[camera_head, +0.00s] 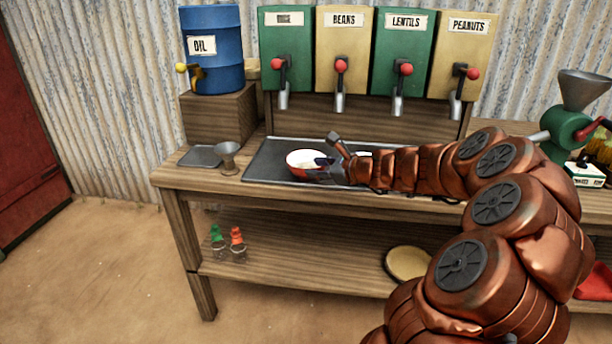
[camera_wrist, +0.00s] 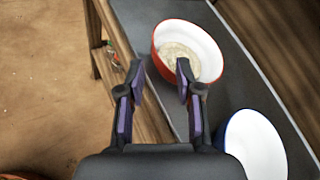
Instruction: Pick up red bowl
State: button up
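The red bowl (camera_head: 297,161), white inside, stands upright on the dark counter mat. In the wrist view the red bowl (camera_wrist: 157,60) holds a pale, grainy filling. My gripper (camera_head: 328,152) is at the bowl's right side in the head view. In the wrist view my gripper (camera_wrist: 160,72) is open, with a wide gap between its fingers. The right finger's tip overlaps the bowl's inside, and the left finger's tip is outside its rim. Nothing is gripped. I cannot tell whether a finger touches the bowl.
A white bowl with a blue rim (camera_wrist: 257,147) stands close by on the mat (camera_head: 262,170). Dispensers with red-knobbed levers, such as the beans one (camera_head: 342,60), hang behind. A metal funnel (camera_head: 228,158) and a grey plate (camera_head: 200,156) are to the left.

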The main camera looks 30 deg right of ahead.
aim_at(301, 169)
jog(key=b+x, duration=0.1)
jog(key=x, duration=0.5)
jog(key=shift+w+a+f, duration=0.3)
jog(key=shift+w, duration=0.45)
grip_shut()
